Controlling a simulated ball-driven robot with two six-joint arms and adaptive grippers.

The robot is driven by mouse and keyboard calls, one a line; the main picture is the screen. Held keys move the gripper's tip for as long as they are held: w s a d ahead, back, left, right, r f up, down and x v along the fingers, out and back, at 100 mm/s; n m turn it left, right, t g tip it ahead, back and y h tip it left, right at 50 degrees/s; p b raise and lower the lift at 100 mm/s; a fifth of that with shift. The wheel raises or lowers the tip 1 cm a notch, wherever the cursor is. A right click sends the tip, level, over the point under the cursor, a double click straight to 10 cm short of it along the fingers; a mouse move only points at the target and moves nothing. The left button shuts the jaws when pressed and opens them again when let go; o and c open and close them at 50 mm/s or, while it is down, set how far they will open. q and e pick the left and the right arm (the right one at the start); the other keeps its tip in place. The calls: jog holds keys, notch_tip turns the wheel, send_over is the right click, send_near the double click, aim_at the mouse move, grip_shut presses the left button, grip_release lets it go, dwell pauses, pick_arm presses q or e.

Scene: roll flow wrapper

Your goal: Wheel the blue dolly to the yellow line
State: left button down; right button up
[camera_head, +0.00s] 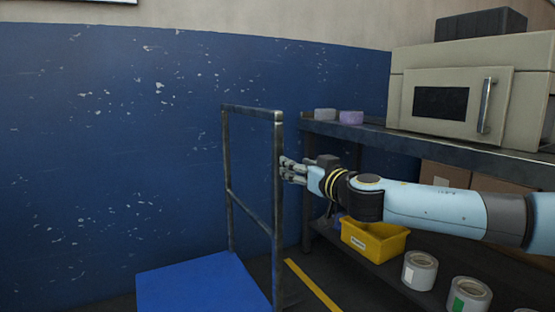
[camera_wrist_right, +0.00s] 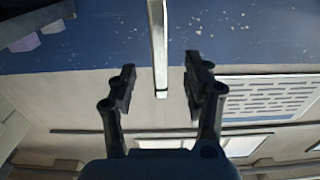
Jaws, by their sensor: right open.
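The blue dolly (camera_head: 198,284) stands at the lower left of the head view, with a flat blue deck. Its upright metal handle frame (camera_head: 278,205) has two posts, a top bar and a middle bar. My right gripper (camera_head: 287,169) is at the frame's right post, below the top bar. In the right wrist view the post (camera_wrist_right: 157,35) shows between the open fingers (camera_wrist_right: 160,78), with a gap on each side. The yellow line (camera_head: 314,285) is on the floor right of the dolly. My left gripper is not in view.
A workbench (camera_head: 430,150) on the right carries a beige oven-like box (camera_head: 450,95). A blue wall (camera_head: 110,150) stands behind the dolly.

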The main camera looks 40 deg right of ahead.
aim_at(278, 159)
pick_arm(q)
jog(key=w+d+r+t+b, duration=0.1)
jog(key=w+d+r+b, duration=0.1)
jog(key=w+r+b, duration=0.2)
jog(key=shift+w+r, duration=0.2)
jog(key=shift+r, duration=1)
pick_arm(e)
jog(key=shift+f+x, duration=0.2)
jog(key=shift+x, duration=2.45)
jog(key=shift+f+x, duration=0.15)
jog(key=shift+x, duration=2.5)
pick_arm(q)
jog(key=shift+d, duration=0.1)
pick_arm(e)
jog(key=shift+d, duration=0.15)
grip_shut()
